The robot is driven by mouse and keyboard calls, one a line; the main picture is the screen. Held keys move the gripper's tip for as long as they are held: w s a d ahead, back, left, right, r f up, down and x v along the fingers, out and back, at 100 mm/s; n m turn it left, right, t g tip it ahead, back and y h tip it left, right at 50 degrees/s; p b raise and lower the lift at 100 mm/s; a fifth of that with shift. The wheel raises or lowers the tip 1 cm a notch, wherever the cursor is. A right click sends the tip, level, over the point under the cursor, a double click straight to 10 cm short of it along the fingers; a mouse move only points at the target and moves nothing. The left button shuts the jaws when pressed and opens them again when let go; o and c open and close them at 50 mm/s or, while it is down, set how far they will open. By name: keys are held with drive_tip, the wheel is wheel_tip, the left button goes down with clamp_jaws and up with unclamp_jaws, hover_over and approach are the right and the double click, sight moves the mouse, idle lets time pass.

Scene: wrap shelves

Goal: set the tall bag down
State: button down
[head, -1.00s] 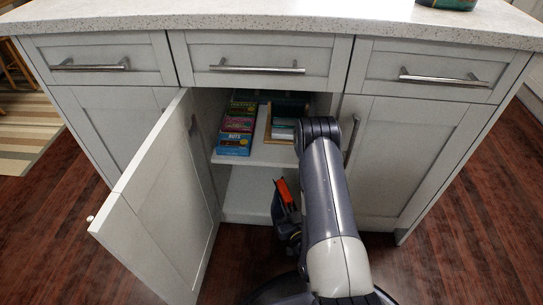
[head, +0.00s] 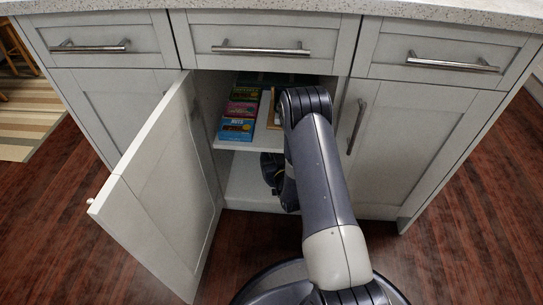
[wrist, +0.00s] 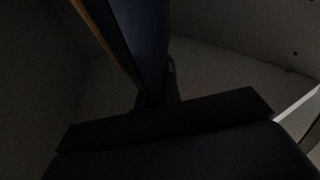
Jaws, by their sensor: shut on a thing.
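The tall bag (wrist: 138,40) shows in the wrist view as a dark blue, narrow shape with an orange edge, leaning to the left in the picture. My gripper (wrist: 158,92) is shut on its near end. The view is very dark, and I cannot tell whether the bag touches the cabinet's surface. In the head view my gripper (head: 271,172) is a dark shape inside the open cabinet, below the middle shelf, partly behind my arm. The bag is hidden there.
The cabinet's lower floor (head: 250,190) looks clear where visible. The middle shelf (head: 235,144) above holds several small boxes (head: 238,118). The open door (head: 160,190) stands at the left; a closed door (head: 415,140) is at the right.

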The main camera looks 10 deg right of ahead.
drive_tip(key=shift+w, duration=0.5)
drive_tip(key=shift+w+f+b, duration=0.2)
drive_tip(key=shift+f+b, duration=0.1)
drive_tip(key=shift+b, duration=0.15)
drive_tip(key=shift+f+b, duration=0.75)
drive_tip(key=shift+f, duration=0.75)
drive_tip(key=c, duration=1.6)
unclamp_jaws()
